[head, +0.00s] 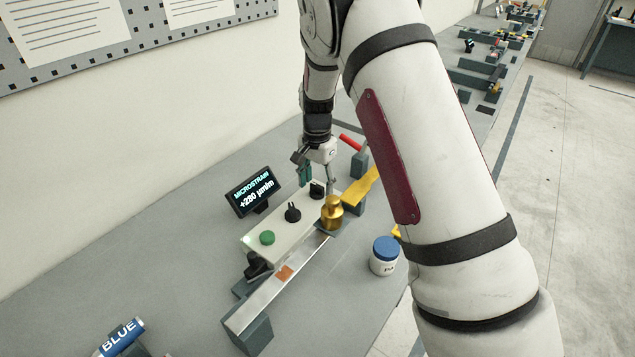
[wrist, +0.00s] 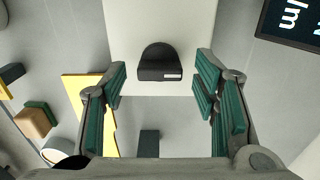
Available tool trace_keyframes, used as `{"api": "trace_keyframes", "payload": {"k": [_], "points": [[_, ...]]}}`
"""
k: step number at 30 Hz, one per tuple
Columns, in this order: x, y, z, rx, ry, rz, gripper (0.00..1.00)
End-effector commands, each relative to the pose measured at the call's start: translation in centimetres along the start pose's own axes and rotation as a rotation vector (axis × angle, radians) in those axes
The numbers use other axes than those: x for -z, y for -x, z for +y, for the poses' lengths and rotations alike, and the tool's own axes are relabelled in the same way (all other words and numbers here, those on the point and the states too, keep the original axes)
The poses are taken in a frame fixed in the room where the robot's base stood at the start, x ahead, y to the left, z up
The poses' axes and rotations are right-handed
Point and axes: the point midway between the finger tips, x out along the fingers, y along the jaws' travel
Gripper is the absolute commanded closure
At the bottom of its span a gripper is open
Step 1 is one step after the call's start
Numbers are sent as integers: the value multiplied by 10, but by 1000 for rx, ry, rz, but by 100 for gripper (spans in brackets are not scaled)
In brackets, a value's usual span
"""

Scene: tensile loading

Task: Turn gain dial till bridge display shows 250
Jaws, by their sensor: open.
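The bridge display (head: 255,191) is a dark panel reading "MICROSTRAIN +280 µm/m" in the head view; its corner also shows in the wrist view (wrist: 292,20). A pale control box (head: 277,236) in front of it carries two black dials and a green button (head: 267,237). One dial (head: 292,213) is in the middle, the other (head: 317,189) at the far end; I can read no labels on them. My gripper (head: 318,177) is open at the far-end dial. In the wrist view, this dial (wrist: 157,62), with a white mark, lies between the spread green-padded fingers (wrist: 160,82), apart from both.
A brass weight (head: 332,212) stands close beside the box, near a metal beam (head: 270,301) and a yellow bar (head: 360,187). A white jar with a blue lid (head: 386,251) stands to the right. A blue can (head: 122,337) lies at lower left. The bench left of the display is clear.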

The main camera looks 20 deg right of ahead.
Motion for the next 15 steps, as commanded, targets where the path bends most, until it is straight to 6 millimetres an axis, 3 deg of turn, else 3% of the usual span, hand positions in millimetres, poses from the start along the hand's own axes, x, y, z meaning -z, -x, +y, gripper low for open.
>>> {"api": "trace_keyframes", "payload": {"k": [11,15], "points": [[0,-5,0,0,0,0,47],[0,-5,0,0,0,0,79]]}}
